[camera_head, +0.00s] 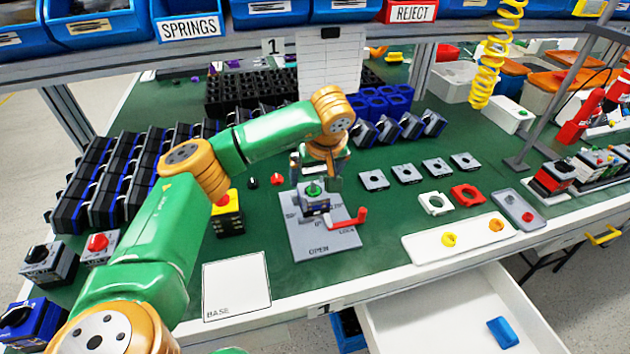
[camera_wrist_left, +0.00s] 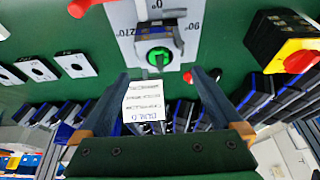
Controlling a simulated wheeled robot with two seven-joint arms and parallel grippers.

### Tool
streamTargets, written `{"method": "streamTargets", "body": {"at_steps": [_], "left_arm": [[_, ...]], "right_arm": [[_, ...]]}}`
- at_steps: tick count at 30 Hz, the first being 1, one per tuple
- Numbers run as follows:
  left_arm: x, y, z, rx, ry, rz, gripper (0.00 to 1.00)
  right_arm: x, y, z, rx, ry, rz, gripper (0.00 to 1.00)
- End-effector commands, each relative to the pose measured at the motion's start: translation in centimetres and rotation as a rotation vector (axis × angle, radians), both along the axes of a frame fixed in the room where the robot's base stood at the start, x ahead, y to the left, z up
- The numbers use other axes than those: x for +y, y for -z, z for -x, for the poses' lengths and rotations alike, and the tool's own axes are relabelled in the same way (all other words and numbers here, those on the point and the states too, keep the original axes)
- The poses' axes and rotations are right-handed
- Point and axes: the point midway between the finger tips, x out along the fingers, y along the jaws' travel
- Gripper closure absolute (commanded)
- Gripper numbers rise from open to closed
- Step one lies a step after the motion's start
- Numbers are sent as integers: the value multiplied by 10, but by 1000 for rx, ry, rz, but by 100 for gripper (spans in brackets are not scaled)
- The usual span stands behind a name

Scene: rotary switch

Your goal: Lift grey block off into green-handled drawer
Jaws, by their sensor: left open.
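The grey block (camera_head: 316,203) has a green knob on top and sits on a light grey fixture plate (camera_head: 316,236) marked OPEN and LOCK. A red lever (camera_head: 350,220) sticks out to the right of the block. In the left wrist view the block (camera_wrist_left: 160,40) and its green knob lie just beyond the fingertips. My left gripper (camera_head: 317,170) is open and empty, above and behind the block. An open white drawer (camera_head: 420,322) is at the lower right; its handle is out of view. My right gripper is not in view.
A blue piece (camera_head: 502,332) lies in the drawer. A yellow-and-black switch (camera_head: 229,214) stands left of the fixture. A white BASE sheet (camera_head: 236,285) and a white tray (camera_head: 425,246) flank the plate. Several grey plates (camera_head: 406,171) lie behind at right. A shelf with blue bins overhangs the back.

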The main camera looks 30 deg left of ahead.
Motion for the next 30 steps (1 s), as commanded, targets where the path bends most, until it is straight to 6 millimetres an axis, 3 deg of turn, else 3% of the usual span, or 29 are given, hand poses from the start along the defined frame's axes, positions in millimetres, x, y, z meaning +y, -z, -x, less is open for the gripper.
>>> {"method": "streamTargets", "body": {"at_steps": [7,15,25,30], "left_arm": [[8,44,-8,5,0,4,0],[10,51,-11,0,3,4,0],[9,50,-11,0,4,6,88],[9,50,-11,-1,3,6,88]], "right_arm": [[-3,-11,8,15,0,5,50],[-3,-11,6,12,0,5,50],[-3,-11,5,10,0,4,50],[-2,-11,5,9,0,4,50]]}}
